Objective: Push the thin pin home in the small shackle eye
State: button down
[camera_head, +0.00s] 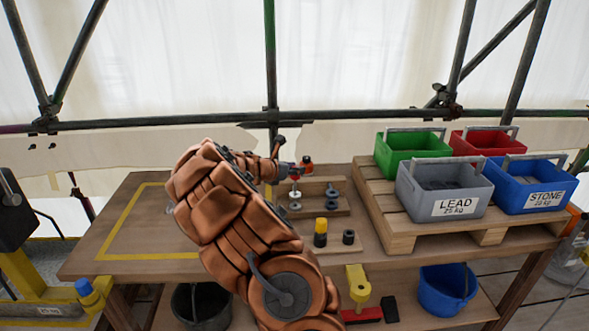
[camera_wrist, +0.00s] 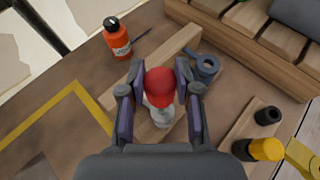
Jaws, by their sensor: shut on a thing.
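My gripper (camera_wrist: 160,74) is shut on a red ball-shaped knob (camera_wrist: 160,86), which I take to be the head of the thin pin. Pale grey metal, likely the small shackle eye (camera_wrist: 163,116), shows just below the knob between the fingers. The knob hides the pin's shank, so I cannot tell how deep it sits. In the head view my gripper (camera_head: 290,173) is above the small grey fitting (camera_head: 295,206) on a wooden board. A larger blue-grey shackle (camera_wrist: 206,68) stands beside it on the board, also in the head view (camera_head: 331,191).
An orange bottle (camera_wrist: 117,40) with a black cap stands behind the board. A yellow-topped black cylinder (camera_head: 320,232) and a dark ring (camera_head: 348,237) sit in front. Crates on a pallet (camera_head: 400,232) fill the right. The bench's left, with yellow tape (camera_head: 120,215), is clear.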

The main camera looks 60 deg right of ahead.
aim_at(295, 192)
jog(key=shift+f+b, duration=1.95)
jog(key=shift+f, duration=1.45)
jog(key=c, duration=0.7)
grip_release()
jog(key=shift+v, duration=6)
jog(key=shift+r, duration=0.1)
